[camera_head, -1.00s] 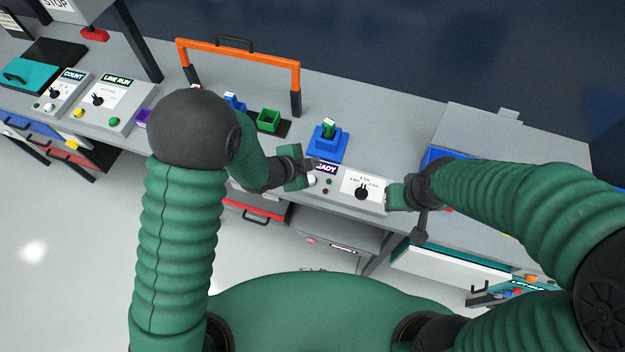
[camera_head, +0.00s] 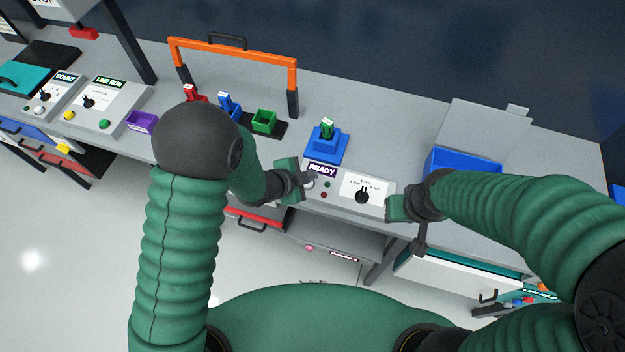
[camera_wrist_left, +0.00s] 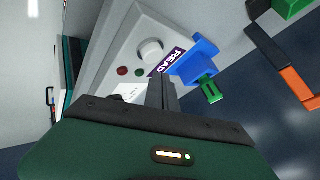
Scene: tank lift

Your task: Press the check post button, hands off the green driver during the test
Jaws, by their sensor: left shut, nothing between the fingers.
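The check post panel (camera_head: 345,190) is a grey sloped box with a purple READY label, a white button, a small green light, a red light and a black knob. The white button (camera_wrist_left: 150,52) shows clear in the left wrist view; in the head view my left fingertips partly cover it. The green driver (camera_head: 327,128) stands upright in a blue block (camera_head: 326,146) behind the panel, untouched by either gripper. My left gripper (camera_head: 309,179) is shut and empty at the panel's left end, beside the button. My right gripper (camera_head: 392,207) is at the panel's right end, its fingers unclear.
Red, blue (camera_head: 228,103) and green (camera_head: 264,121) holders stand behind my left arm, under an orange handle frame (camera_head: 235,55). A purple bin (camera_head: 142,122) and the LINE RUN panel (camera_head: 105,103) lie left. An open blue-lined case (camera_head: 465,160) stands right.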

